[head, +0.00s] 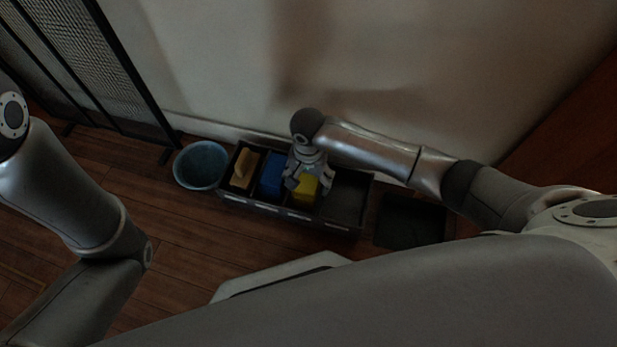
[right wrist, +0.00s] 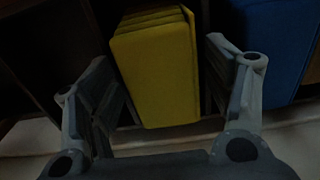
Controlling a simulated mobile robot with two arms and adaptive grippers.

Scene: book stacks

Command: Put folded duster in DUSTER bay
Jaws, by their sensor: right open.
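A yellow folded duster (head: 305,194) stands in the third bay from the left of a dark divided caddy (head: 345,226) on the floor by the wall. My right gripper (head: 306,184) is over that bay, pointing down. In the right wrist view the yellow duster (right wrist: 155,75), with its stacked folds, shows between the two spread fingers of my right gripper (right wrist: 158,66). A gap shows at the left finger; contact at the right one is unclear. The labels on the caddy's front are too small to read. My left gripper is out of view.
The caddy's first bay holds a tan block-like item (head: 244,170), the second a blue item (head: 271,176); the fourth looks empty. A blue bucket (head: 200,166) stands left of the caddy, a dark flat tray (head: 409,220) right of it. A mesh rack (head: 85,60) is at the left.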

